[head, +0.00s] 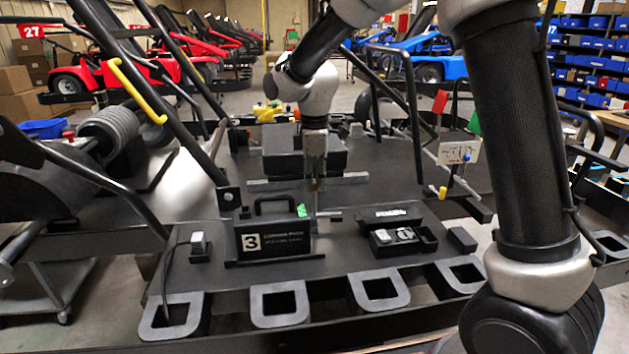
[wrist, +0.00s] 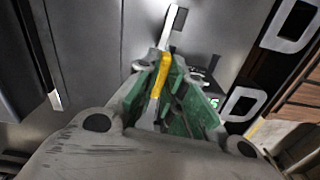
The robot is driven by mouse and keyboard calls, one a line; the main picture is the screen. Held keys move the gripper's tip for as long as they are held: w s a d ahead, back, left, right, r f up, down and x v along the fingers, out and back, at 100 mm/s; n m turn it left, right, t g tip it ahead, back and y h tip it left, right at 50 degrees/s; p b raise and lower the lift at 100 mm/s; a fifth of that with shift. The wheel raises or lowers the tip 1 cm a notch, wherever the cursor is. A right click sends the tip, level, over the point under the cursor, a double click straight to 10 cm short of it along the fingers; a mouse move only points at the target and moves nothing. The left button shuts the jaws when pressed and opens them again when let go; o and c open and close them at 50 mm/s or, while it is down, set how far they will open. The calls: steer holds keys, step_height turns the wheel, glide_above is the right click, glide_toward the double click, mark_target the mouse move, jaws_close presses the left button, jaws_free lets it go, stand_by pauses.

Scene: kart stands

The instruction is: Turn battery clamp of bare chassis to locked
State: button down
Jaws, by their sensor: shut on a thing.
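The bare chassis (head: 380,215) is a dark flat deck with black tubes, in the middle of the head view. A black box (head: 285,150), perhaps the battery, stands on it behind my gripper, with a silver bar (head: 345,179) in front. My gripper (head: 315,182) points down at this bar. In the wrist view, the green-padded fingers of my gripper (wrist: 160,98) are closed around a yellow lever (wrist: 163,75), which looks like the battery clamp handle. A pale metal strip (wrist: 171,27) extends beyond it. The fingers hide part of the lever, and I cannot read its lock position.
A black case marked 3 (head: 272,240) stands in front of my gripper, with an open black tray (head: 398,236) to its right. Grey-rimmed openings (head: 279,303) line the front edge. A hanging tag (head: 457,152) is at right. Red and blue karts stand behind.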

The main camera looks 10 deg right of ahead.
steer(key=m, duration=0.8)
steer(key=shift+m, duration=0.4)
steer(key=m, duration=0.4)
steer(key=shift+m, duration=1.8)
steer(key=c, duration=1.5)
jaws_free()
step_height(320, 180, up, 12)
steer(key=shift+r, duration=0.1)
